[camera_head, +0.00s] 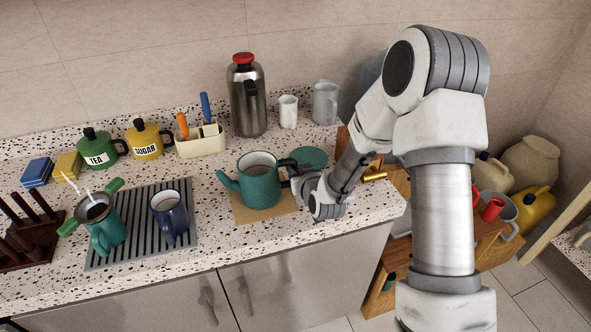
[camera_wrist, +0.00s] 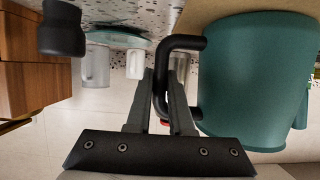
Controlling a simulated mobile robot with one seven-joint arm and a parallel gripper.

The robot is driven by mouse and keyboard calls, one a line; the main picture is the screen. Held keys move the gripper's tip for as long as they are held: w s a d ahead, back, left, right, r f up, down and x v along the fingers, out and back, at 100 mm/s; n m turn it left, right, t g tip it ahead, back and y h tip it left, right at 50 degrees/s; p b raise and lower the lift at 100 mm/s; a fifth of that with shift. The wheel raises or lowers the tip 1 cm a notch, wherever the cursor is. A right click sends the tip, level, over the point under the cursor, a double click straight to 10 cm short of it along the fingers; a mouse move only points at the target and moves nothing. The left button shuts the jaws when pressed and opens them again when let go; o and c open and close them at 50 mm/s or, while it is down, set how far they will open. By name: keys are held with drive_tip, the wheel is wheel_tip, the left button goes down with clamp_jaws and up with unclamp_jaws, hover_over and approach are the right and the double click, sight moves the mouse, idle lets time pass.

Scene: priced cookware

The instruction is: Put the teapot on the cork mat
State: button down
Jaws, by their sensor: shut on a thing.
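The teal teapot (camera_head: 260,186) stands upright, without a lid, over the cork mat (camera_head: 240,214). Its base looks to rest on the mat, but I cannot tell for sure whether a small gap is left. Its spout points left and its black handle points right. My gripper (camera_head: 291,176) is at the handle side. In the wrist view, which is upside down, my gripper (camera_wrist: 163,82) is shut on the black handle (camera_wrist: 185,43), beside the teapot body (camera_wrist: 255,75). The mat (camera_wrist: 205,12) also shows there, partly hidden by the teapot.
A teal disc (camera_head: 309,156) lies behind my gripper. A steel flask (camera_head: 247,97), a white mug (camera_head: 288,112) and a grey jug (camera_head: 325,103) stand at the back. A striped drying mat (camera_head: 140,250) with a blue mug (camera_head: 172,220) is at left. The front counter strip is clear.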

drive_tip(key=c, duration=0.8)
unclamp_jaws()
drive_tip(key=shift+r, duration=0.1)
drive_tip(key=shift+s+r+p, duration=0.1)
drive_tip(key=shift+s+p, duration=0.05)
drive_tip(key=shift+p, duration=0.15)
drive_tip(key=s+d+r+m+g+h+p, duration=0.1)
drive_tip(key=s+d+r+g+h, duration=0.1)
drive_tip(key=s+d+r, duration=0.5)
drive_tip(key=s+d+r+g+h, duration=0.1)
drive_tip(key=s+d+r+g, duration=0.15)
drive_tip(key=s+r, duration=0.7)
drive_tip(key=s+d+r+m+g, duration=0.1)
drive_tip(key=s+r, duration=0.2)
drive_tip(key=s, duration=0.5)
drive_tip(key=s+d+r+m+g, duration=0.1)
drive_tip(key=s+r, duration=0.2)
drive_tip(key=s, duration=0.6)
drive_tip(key=shift+s+d+g+h, duration=0.15)
drive_tip(key=shift+s+g+h, duration=0.05)
drive_tip(key=shift+g+h, duration=0.15)
